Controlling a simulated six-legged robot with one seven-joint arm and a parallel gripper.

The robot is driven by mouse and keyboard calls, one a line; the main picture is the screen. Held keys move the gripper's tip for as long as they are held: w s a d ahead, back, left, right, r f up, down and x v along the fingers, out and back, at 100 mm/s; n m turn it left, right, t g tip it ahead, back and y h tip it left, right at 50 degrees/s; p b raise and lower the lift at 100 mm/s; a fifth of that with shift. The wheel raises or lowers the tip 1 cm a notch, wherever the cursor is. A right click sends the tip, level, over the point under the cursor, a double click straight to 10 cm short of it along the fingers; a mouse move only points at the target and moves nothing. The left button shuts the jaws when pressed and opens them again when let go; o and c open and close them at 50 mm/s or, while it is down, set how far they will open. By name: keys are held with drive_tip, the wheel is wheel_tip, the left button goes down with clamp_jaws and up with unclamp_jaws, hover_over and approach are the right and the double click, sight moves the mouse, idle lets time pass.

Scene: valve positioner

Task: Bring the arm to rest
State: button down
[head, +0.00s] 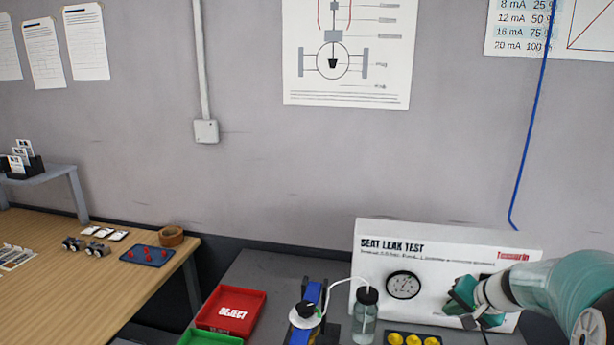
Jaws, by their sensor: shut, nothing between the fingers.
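My gripper (470,310) is at the lower right, in front of the white seat leak test box (440,250). My teal arm reaches in from the right edge. The fingers are small and dark in this view, and they are shut with nothing seen between them. I cannot tell whether the gripper touches the box behind it.
A bottle (365,317) with a white tube, a blue fixture (308,310) and a yellow-topped tray (412,339) stand left of my gripper. Further left are a red reject bin (231,311), a green bin (208,338) and a wooden table (100,290). A blue cable (529,130) hangs on the wall.

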drive_tip(key=s+a+r+n+g, duration=0.1)
drive_tip(key=s+a+r+n, duration=0.2)
drive_tip(key=a, duration=0.5)
drive_tip(key=s+a+r+n+g, duration=0.1)
drive_tip(key=s+a+r+n, duration=0.1)
drive_tip(key=s+a+r, duration=0.45)
drive_tip(key=s+a+n+h, duration=0.2)
drive_tip(key=s+a+n, duration=0.1)
drive_tip(key=s+a, duration=0.6)
drive_tip(key=shift+s+a+f+n, duration=0.2)
drive_tip(key=shift+s+n, duration=0.2)
drive_tip(key=shift+s, duration=1.55)
idle(0.4)
